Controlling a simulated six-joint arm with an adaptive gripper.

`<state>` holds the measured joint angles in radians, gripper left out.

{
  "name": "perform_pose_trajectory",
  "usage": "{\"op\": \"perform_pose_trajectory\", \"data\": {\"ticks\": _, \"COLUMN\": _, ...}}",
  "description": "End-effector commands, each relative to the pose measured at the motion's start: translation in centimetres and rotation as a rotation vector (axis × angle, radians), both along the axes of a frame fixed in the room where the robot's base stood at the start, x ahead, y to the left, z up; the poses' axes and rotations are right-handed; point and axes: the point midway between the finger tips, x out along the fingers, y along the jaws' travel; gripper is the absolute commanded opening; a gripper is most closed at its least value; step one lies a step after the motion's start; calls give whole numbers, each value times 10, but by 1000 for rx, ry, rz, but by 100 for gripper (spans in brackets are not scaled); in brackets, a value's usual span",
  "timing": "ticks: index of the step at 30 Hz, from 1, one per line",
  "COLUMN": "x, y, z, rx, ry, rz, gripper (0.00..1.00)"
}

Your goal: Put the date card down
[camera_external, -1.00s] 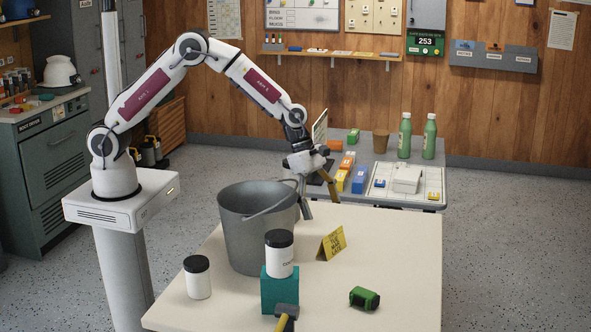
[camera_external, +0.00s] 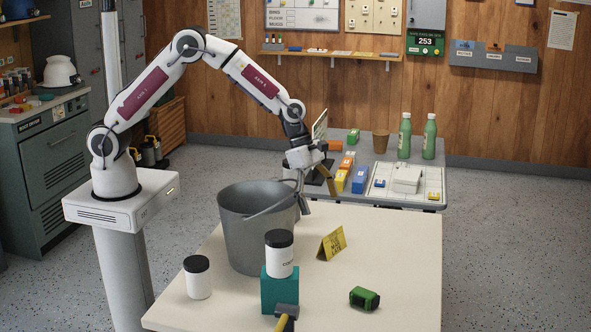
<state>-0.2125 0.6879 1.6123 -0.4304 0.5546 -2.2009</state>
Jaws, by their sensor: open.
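A yellow folded card (camera_external: 331,244) with dark lettering stands upright like a tent on the near cream table (camera_external: 395,255). Its print is too small to read surely, so I cannot tell for certain that it is the date card. My gripper (camera_external: 319,202) is open, with its fingers pointing down near the table's far edge. It is behind the grey bucket and apart from the yellow card. I see nothing held between the fingers. A pale upright card or board (camera_external: 320,125) shows behind my wrist, partly hidden by it.
A grey bucket (camera_external: 240,232) stands left of the yellow card. A white jar (camera_external: 279,258) sits on a teal block (camera_external: 279,291), near a hammer (camera_external: 287,314). Another jar (camera_external: 198,280) and a green tape measure (camera_external: 364,298) stand nearby. The table's right side is mostly clear.

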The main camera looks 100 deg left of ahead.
Motion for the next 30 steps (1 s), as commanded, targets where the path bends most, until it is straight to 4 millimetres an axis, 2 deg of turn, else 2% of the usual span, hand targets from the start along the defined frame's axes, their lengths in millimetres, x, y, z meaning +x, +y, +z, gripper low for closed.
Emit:
{"op": "perform_pose_trajectory", "data": {"ticks": 5, "x": 2, "y": 0, "z": -4, "rx": 0, "ry": 1, "rz": 0, "gripper": 92}}
{"op": "perform_pose_trajectory", "data": {"ticks": 13, "x": 13, "y": 0, "z": -28, "rx": 2, "ry": 1, "rz": 0, "gripper": 92}}
{"op": "perform_pose_trajectory", "data": {"ticks": 25, "x": 14, "y": 0, "z": -30, "rx": 2, "ry": 1, "rz": -1, "gripper": 92}}
{"op": "perform_pose_trajectory", "data": {"ticks": 30, "x": 17, "y": -2, "z": -39, "rx": 2, "ry": 3, "rz": -1, "gripper": 92}}
